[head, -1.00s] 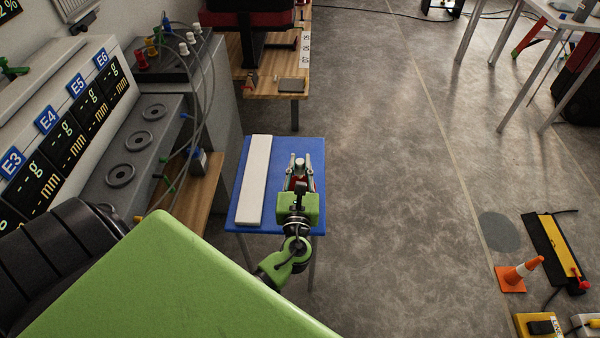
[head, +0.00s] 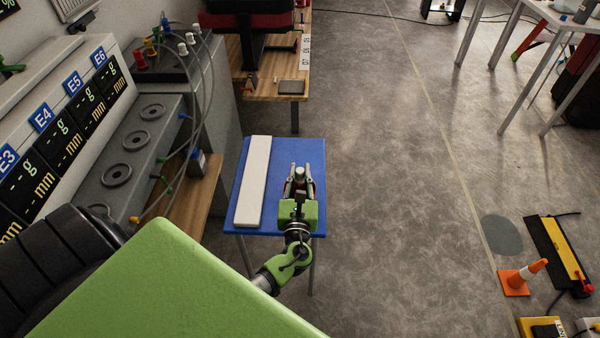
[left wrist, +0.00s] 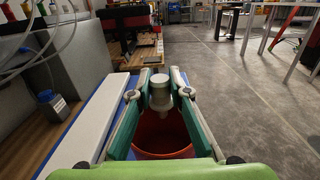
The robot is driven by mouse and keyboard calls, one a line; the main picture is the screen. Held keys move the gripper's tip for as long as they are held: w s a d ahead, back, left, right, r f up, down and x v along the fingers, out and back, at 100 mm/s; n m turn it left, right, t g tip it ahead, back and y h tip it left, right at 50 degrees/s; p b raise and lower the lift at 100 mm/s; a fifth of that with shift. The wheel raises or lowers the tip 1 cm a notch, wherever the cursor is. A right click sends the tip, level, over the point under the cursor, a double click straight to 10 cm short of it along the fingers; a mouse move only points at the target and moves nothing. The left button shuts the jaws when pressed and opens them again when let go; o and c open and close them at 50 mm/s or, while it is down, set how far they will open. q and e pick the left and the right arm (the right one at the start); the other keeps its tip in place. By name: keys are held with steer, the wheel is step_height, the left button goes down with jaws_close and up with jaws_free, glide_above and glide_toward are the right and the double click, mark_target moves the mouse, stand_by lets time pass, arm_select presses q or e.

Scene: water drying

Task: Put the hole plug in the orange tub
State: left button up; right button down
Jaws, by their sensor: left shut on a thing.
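My left gripper (head: 299,179) is shut on the hole plug (head: 299,172), a small pale grey-white cylinder, above the blue table. In the left wrist view the plug (left wrist: 160,91) sits between the two fingertips (left wrist: 160,88). The orange tub (left wrist: 162,146), looking red-orange, is below and behind the plug in that view, its open mouth partly hidden by the fingers and the wrist. In the head view the gripper hides most of the tub. I cannot tell the exact height of the plug over the tub. My right gripper is in neither view.
A long white bar (head: 253,182) lies on the blue table (head: 278,150), left of the gripper. A grey panel with round sockets (head: 131,142) and cables stands further left. A wooden bench (head: 262,80) is behind.

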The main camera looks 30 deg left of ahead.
arm_select(q)
steer(key=o, duration=0.8)
steer(key=shift+o, duration=0.2)
steer(key=shift+r+p, duration=0.45)
steer(key=shift+p, duration=0.1)
steer(key=v, duration=1.2)
steer(key=shift+f+p, duration=0.2)
steer(key=shift+p, duration=0.25)
